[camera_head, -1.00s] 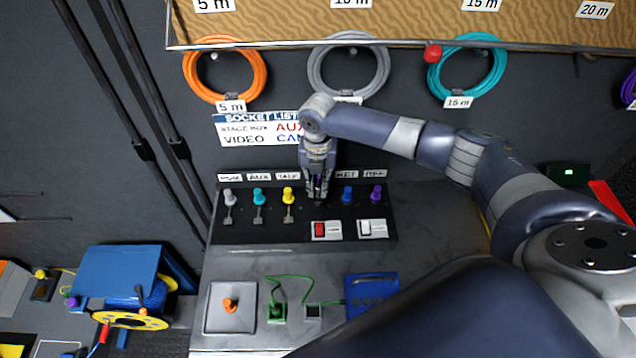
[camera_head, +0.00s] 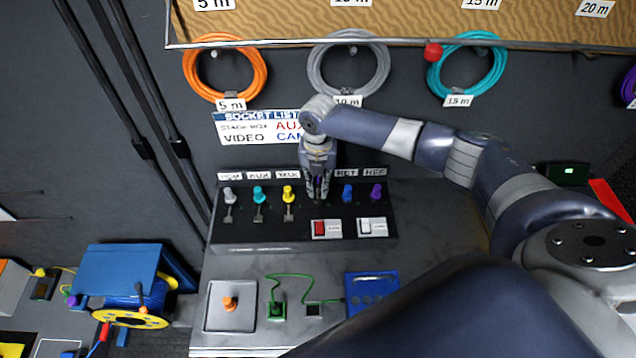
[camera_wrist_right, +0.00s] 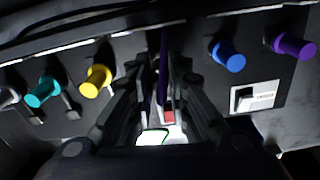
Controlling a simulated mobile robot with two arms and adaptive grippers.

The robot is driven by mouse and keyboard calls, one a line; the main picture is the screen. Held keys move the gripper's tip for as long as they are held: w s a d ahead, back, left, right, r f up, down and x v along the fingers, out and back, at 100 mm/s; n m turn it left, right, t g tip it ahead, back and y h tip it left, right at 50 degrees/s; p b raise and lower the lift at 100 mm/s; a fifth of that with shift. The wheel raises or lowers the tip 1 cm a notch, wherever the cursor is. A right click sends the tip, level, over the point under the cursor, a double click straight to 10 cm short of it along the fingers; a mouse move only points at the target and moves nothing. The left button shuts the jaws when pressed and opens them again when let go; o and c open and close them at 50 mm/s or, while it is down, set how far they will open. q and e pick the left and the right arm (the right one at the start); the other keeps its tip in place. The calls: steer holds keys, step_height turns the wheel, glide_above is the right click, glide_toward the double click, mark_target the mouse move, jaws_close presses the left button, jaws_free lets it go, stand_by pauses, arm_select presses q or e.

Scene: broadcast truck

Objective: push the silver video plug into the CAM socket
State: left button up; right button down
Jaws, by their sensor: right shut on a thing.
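My right gripper (camera_head: 318,196) reaches down to the black socket panel (camera_head: 262,232), in the gap between the yellow and blue plugs. In the right wrist view its fingers (camera_wrist_right: 160,108) are closed around a slim part, the held plug, which shows only as a dark purple strip (camera_wrist_right: 163,70). Its silver body and tip are hidden by the fingers. The CAM socket and its label are hidden behind the gripper, so I cannot tell how deep the plug sits. The socket list (camera_head: 257,128) pairs VIDEO with CAM. My left gripper is out of view.
Silver (camera_head: 230,195), teal (camera_head: 259,195) and yellow (camera_head: 289,193) plugs stand left of the gripper; blue (camera_head: 347,193) and purple (camera_head: 376,191) ones stand right. Coiled cables hang above.

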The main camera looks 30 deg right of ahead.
mark_target(318, 183)
steer(key=shift+f+b, duration=0.4)
steer(key=shift+f, duration=0.4)
steer(key=c, duration=1.5)
jaws_free()
steer(key=shift+o, duration=0.2)
steer(key=shift+r, duration=0.1)
step_height(318, 183, up, 7)
steer(key=shift+r, duration=0.15)
